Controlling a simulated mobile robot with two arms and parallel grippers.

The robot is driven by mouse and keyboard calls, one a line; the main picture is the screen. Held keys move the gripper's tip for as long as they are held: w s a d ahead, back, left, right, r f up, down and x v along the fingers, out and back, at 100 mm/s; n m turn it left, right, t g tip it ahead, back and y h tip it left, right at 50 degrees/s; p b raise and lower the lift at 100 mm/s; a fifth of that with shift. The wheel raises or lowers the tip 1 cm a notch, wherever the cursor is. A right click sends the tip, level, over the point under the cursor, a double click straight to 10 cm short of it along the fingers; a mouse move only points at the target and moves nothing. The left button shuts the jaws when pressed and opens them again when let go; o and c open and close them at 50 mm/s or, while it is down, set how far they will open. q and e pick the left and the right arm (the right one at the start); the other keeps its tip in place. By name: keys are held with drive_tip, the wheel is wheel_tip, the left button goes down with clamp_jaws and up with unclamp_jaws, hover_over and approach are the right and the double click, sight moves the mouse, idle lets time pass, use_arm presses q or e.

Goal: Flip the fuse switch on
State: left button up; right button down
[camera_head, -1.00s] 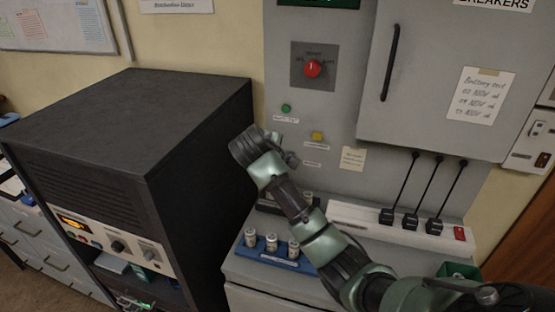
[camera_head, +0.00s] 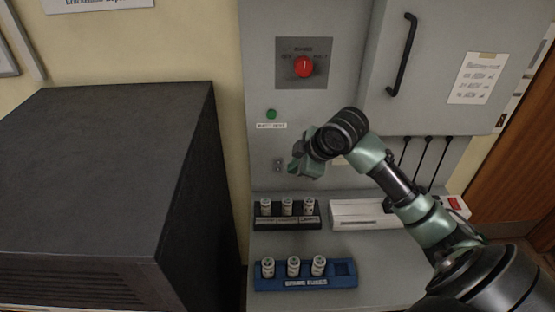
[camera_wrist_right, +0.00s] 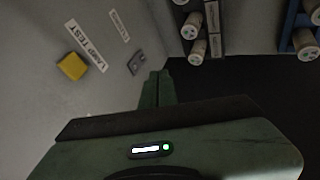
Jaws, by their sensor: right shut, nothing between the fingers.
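My right gripper (camera_head: 297,167) is shut and empty in front of the grey panel, just right of a small grey plate (camera_head: 278,165). In the right wrist view its closed fingers (camera_wrist_right: 157,88) point toward a small grey switch plate (camera_wrist_right: 136,62) beside a label too blurred to read. I cannot tell whether they touch the panel, or which way the switch is set. A red rotary knob (camera_head: 303,67) on a dark plate sits higher on the panel; its lettering is too small to read surely. No label clearly reads "fuse". My left gripper is out of view.
A yellow button (camera_wrist_right: 72,66) labelled LAMP TEST is near my fingers. A green button (camera_head: 271,114) is above. Below stand a black fuse rack (camera_head: 288,224) and a blue rack (camera_head: 306,283) with white cylinders. A dark cabinet (camera_head: 110,180) stands left; a cabinet door (camera_head: 440,60) is right.

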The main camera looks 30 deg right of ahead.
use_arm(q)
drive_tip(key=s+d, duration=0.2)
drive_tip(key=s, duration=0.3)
use_arm(e)
drive_tip(key=p, duration=0.4)
approach(282, 172)
drive_tip(key=a+f, duration=0.4)
drive_tip(key=w, duration=0.1)
drive_tip(key=w+d, duration=0.1)
drive_tip(key=shift+w+d+f+p, duration=0.3)
drive_tip(key=shift+w+f, duration=0.05)
drive_tip(key=shift+w, duration=0.05)
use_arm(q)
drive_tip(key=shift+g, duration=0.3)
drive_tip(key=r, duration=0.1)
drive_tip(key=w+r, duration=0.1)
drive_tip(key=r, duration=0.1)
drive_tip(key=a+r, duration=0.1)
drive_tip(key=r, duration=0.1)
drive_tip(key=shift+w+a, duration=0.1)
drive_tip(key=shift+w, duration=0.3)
use_arm(e)
drive_tip(key=shift+w+d+f, duration=0.25)
drive_tip(key=shift+w+d, duration=0.1)
drive_tip(key=shift+w, duration=0.15)
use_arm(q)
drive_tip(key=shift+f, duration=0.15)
